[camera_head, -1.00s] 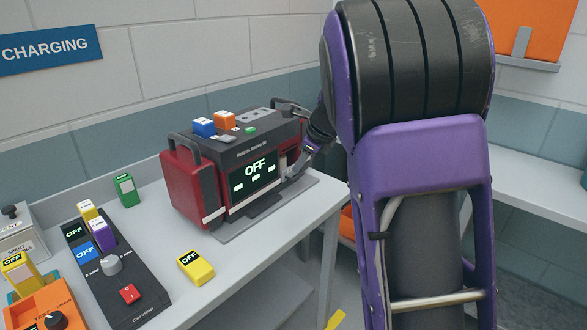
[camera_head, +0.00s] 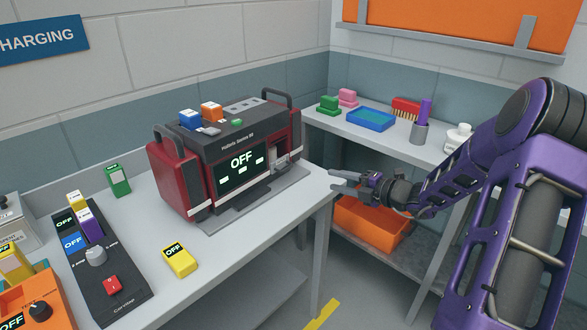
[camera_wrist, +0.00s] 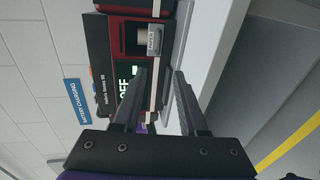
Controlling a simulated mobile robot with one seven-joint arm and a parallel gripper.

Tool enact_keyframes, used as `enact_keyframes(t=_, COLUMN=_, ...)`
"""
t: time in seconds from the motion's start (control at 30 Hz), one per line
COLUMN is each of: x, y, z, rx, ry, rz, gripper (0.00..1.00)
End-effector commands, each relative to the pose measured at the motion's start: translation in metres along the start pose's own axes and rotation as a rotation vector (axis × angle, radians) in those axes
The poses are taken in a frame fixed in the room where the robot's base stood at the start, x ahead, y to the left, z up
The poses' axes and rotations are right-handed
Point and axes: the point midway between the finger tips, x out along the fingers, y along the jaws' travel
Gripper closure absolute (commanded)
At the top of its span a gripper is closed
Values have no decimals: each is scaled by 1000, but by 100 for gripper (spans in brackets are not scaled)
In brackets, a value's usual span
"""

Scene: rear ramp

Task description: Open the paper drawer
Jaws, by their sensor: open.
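A red and black machine (camera_head: 235,150) with a lit screen reading OFF stands on the left bench. A small pale unit (camera_head: 281,157), which may be the paper drawer, sits at the right end of its front. In the wrist view this is a silver piece (camera_wrist: 151,42) in a dark recess, with a small label I cannot read. I cannot tell whether it is pulled out. My gripper (camera_head: 343,180) is open and empty, to the right of the machine and apart from it. In the wrist view its fingers (camera_wrist: 160,75) point toward the machine's front.
The bench (camera_head: 215,238) also holds a yellow OFF block (camera_head: 179,261), a green block (camera_head: 118,180) and a black charger (camera_head: 105,265). An orange bin (camera_head: 372,226) lies below my gripper. A shelf (camera_head: 385,140) with a blue tray (camera_head: 371,119) runs behind it.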

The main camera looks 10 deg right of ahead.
Motion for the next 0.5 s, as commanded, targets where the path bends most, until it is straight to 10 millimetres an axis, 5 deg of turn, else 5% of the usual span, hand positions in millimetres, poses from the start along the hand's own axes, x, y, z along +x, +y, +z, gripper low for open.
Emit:
enact_keyframes(t=0.17, x=12, y=0, z=1, rx=13, ry=-4, rz=9, gripper=58)
enact_keyframes(t=0.5, x=82, y=-1, z=1, rx=10, ry=-3, rz=7, gripper=58)
